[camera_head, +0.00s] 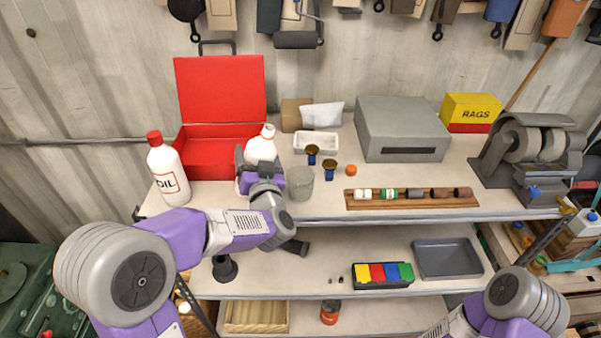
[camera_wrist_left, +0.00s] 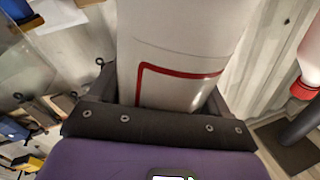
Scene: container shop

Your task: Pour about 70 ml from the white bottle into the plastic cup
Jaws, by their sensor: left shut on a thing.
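A white bottle (camera_head: 262,148) is held on the back part of the upper shelf, in front of the red toolbox. Its neck shows no cap and leans slightly right. My left gripper (camera_head: 259,172) is shut around its body. In the left wrist view the bottle (camera_wrist_left: 175,60) fills the middle, with a red-outlined label, between the fingers (camera_wrist_left: 160,100). I cannot tell whether its base touches the shelf. The translucent plastic cup (camera_head: 299,184) stands upright just right of the gripper, near the shelf's front edge; its wall shows in the left wrist view (camera_wrist_left: 22,75). My right gripper is out of view.
A red-capped OIL bottle (camera_head: 168,171) stands left. An open red toolbox (camera_head: 208,152) is behind. Right of the cup are two dark-topped blue items (camera_head: 329,170), an orange cap (camera_head: 351,170) and a wooden rack (camera_head: 411,199) of small items. A grey box (camera_head: 401,120) stands farther back.

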